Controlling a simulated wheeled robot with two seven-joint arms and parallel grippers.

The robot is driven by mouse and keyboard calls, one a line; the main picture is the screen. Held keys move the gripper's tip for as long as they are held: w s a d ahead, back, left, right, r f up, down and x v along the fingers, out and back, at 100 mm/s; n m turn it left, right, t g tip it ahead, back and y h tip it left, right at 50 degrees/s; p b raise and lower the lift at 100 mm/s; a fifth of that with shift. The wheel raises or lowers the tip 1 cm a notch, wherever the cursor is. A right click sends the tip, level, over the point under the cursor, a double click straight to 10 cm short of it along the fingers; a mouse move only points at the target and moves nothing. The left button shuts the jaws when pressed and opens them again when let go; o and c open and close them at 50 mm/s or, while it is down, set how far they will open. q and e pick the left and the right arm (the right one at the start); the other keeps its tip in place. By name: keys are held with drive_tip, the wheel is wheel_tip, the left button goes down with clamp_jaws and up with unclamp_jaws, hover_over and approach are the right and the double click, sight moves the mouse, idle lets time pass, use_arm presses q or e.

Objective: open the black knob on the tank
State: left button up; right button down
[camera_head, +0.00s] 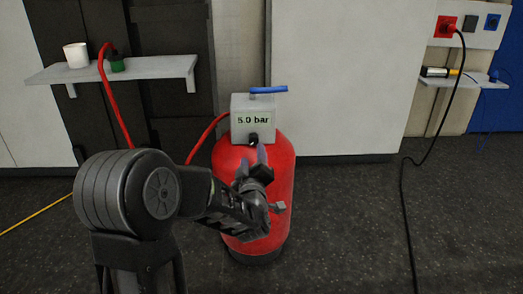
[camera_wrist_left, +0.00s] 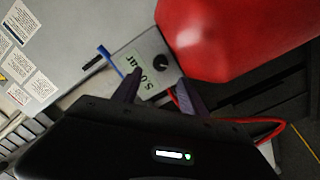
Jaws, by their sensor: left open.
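A red tank (camera_head: 285,175) stands on the floor, with a grey box (camera_head: 240,105) on top that reads 5.0 bar. The black knob (camera_head: 253,139) sits low on the box's front face. In the left wrist view the knob (camera_wrist_left: 160,62) shows on the grey box (camera_wrist_left: 152,45) beside the display, with the red tank (camera_wrist_left: 225,35) at the upper right. My left gripper (camera_head: 252,155) is just below the knob in the head view. Its fingers (camera_wrist_left: 157,88) are open, and the knob appears beyond the gap between them, apart from both. My right gripper is not in view.
A blue lever (camera_head: 268,90) is on top of the box. A shelf (camera_head: 150,70) with a white cup (camera_head: 76,54) is at the left. A black cable (camera_head: 404,200) hangs at the right.

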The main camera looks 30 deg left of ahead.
sight(253, 142)
use_arm(q)
drive_tip(key=shift+w, duration=0.1)
drive_tip(key=b+x, duration=0.1)
drive_tip(key=x, duration=0.2)
drive_tip(key=b+x, duration=0.1)
drive_tip(key=x, duration=0.2)
drive_tip(key=shift+w+a+f, duration=0.2)
drive_tip(key=shift+a, duration=0.05)
drive_tip(key=shift+w+a+r+b, duration=0.1)
drive_tip(key=shift+w+a+b, duration=0.2)
drive_tip(key=shift+w, duration=0.15)
clamp_jaws()
